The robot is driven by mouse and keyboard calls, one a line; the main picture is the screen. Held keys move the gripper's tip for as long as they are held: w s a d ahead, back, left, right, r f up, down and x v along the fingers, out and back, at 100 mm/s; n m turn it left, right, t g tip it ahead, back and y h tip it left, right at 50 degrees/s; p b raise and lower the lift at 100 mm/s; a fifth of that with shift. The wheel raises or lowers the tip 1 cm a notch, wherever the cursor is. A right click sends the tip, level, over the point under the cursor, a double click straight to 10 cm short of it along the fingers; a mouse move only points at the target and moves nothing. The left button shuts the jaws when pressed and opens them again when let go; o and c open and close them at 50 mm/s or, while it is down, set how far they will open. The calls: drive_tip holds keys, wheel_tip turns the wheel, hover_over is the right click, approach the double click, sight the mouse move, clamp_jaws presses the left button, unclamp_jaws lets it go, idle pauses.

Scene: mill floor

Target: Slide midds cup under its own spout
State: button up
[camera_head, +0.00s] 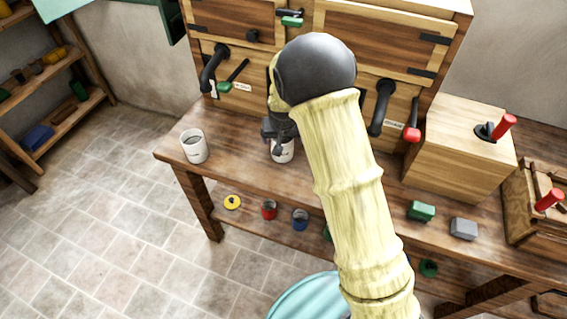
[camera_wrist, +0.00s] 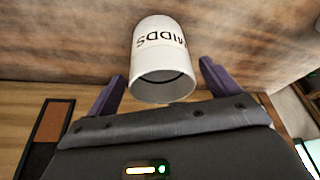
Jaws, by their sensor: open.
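The midds cup (camera_wrist: 163,50), white with dark lettering, stands between the spread fingers of my gripper (camera_wrist: 160,84) in the wrist view. The label reads upside down there. In the head view this cup (camera_head: 284,152) is on the bench below my gripper (camera_head: 277,135), partly hidden by it. My gripper is open around the cup; I cannot tell if a finger touches it. Two black spouts show on the wooden mill front, one at left (camera_head: 212,68) and one at right (camera_head: 380,106). The small signs near them are too small to read. My arm hides the front between them.
Another white cup (camera_head: 194,147) stands at the bench's left end. A green-handled lever (camera_head: 226,85) and a red-handled lever (camera_head: 411,132) hang near the spouts. A wooden box (camera_head: 455,150) stands at right. Bare bench (camera_head: 232,133) lies between the cups.

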drive_tip(key=s+r+b, duration=0.1)
drive_tip(key=s+r, duration=0.1)
drive_tip(key=s, duration=1)
drive_tip(key=shift+s+d, duration=0.2)
drive_tip(key=shift+d, duration=0.1)
drive_tip(key=shift+w, duration=0.1)
drive_tip(key=s+d+r+g+p, duration=0.1)
drive_tip(key=s+d+r+p, duration=0.8)
drive_tip(key=s+d+r, duration=0.6)
wheel_tip(320, 180, up, 2)
drive_tip(key=shift+d+r+m+g+p, duration=0.3)
drive_tip(key=shift+d+m+p, duration=0.1)
drive_tip(key=shift+d, duration=0.2)
